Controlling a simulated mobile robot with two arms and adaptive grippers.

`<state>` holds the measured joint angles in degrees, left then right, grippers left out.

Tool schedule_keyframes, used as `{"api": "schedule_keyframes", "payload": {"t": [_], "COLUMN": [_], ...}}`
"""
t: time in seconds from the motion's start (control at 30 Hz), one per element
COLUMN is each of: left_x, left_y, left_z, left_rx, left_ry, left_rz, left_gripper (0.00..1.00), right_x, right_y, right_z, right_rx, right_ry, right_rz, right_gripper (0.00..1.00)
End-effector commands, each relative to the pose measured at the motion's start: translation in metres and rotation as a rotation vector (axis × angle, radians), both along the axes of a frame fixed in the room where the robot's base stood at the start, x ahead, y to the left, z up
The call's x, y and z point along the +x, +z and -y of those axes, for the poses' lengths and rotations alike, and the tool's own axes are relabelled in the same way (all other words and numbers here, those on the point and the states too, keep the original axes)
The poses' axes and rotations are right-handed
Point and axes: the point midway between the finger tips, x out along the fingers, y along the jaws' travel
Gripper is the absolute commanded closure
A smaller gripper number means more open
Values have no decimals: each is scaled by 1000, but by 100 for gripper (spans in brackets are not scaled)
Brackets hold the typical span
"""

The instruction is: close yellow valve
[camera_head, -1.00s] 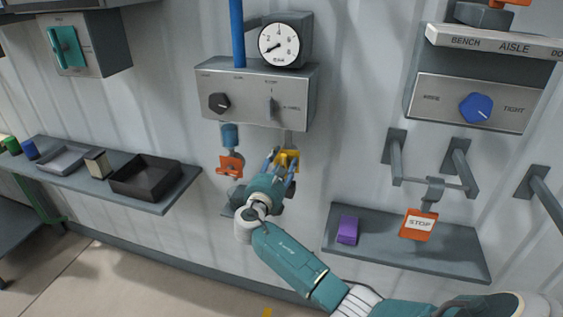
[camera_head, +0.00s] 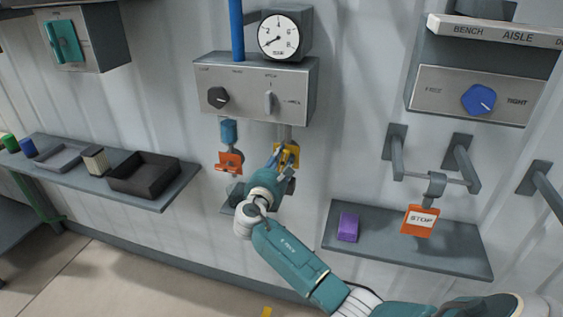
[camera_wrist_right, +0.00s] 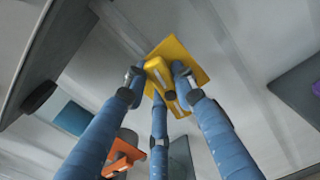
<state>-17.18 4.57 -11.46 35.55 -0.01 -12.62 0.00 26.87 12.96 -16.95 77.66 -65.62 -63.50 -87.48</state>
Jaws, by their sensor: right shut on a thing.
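The yellow valve (camera_head: 291,153) is on a grey pipe below the grey control box, partly hidden by my right gripper. My right gripper (camera_head: 281,160) is on it from below, its blue fingers around the yellow part. In the right wrist view, the yellow valve (camera_wrist_right: 177,72) shows a square plate with a raised yellow piece. The fingers of my right gripper (camera_wrist_right: 160,85) close on that raised piece from both sides, with a third finger below. My left gripper is not in view.
An orange valve (camera_head: 230,162) hangs just left of the yellow one. The control box (camera_head: 255,92) with knobs and a gauge (camera_head: 281,36) is above. A shelf (camera_head: 405,245) with a purple block (camera_head: 348,227) is at right, beside an orange STOP tag (camera_head: 420,221).

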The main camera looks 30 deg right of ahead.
Motion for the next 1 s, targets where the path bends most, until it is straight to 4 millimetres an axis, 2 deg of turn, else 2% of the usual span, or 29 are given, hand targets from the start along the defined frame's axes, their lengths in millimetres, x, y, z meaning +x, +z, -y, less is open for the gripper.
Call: {"api": "schedule_keyframes", "payload": {"t": [0.03,1.0], "left_x": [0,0], "left_y": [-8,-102], "left_z": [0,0], "left_rx": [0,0], "left_ry": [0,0], "left_rz": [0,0], "left_gripper": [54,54], "right_x": [-1,-10], "right_y": [-4,-10], "right_z": [0,8], "right_rx": [31,628], "right_ry": [-1,-1], "right_rz": [34,733], "right_gripper": [100,100]}}
